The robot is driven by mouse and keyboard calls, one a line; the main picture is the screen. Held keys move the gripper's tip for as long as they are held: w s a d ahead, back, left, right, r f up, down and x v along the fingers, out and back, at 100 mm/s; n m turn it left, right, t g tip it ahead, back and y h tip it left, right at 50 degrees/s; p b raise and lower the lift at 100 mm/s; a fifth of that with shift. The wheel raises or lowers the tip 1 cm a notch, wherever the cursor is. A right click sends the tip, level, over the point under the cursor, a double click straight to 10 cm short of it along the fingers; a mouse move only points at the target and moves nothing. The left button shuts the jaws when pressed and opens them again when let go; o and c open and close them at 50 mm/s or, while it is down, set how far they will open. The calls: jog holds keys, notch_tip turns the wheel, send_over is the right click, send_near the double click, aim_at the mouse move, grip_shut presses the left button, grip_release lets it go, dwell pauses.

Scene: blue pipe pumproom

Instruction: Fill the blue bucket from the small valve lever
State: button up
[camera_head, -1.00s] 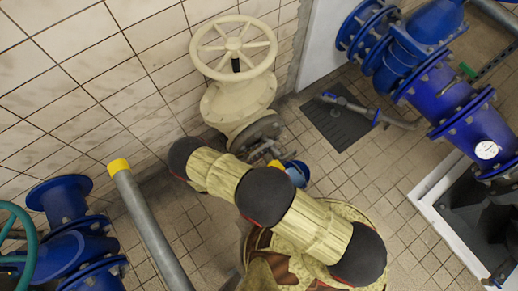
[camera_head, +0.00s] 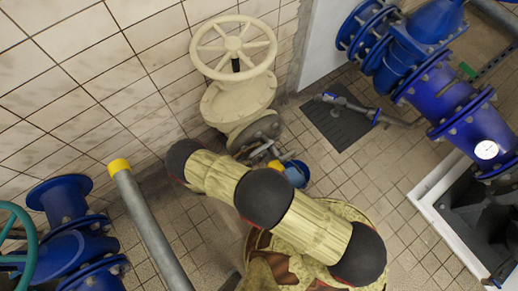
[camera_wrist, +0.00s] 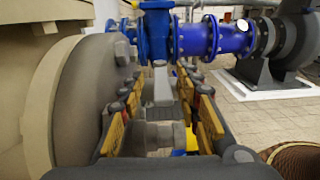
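The blue bucket (camera_head: 297,173) stands on the floor below the cream valve, partly hidden behind my arm in the head view. My gripper (camera_head: 268,152) is small in that view, beside the grey flange under the cream valve. In the wrist view my gripper (camera_wrist: 168,125) is open, its two yellow-padded fingers apart. A grey pipe fitting (camera_wrist: 160,136) shows between them; I cannot tell whether they touch it. A small blue and yellow patch (camera_wrist: 191,142) shows near the right finger; I cannot tell what it is. I cannot make out the small valve lever clearly.
The cream handwheel valve (camera_head: 233,60) stands against the tiled wall. A grey pipe with a yellow end (camera_head: 148,225) rises at left, near blue pipework (camera_head: 70,215). Large blue pipes (camera_head: 440,90) fill the right. Tiled floor between is partly clear.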

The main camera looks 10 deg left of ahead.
jog(key=v, duration=1.1)
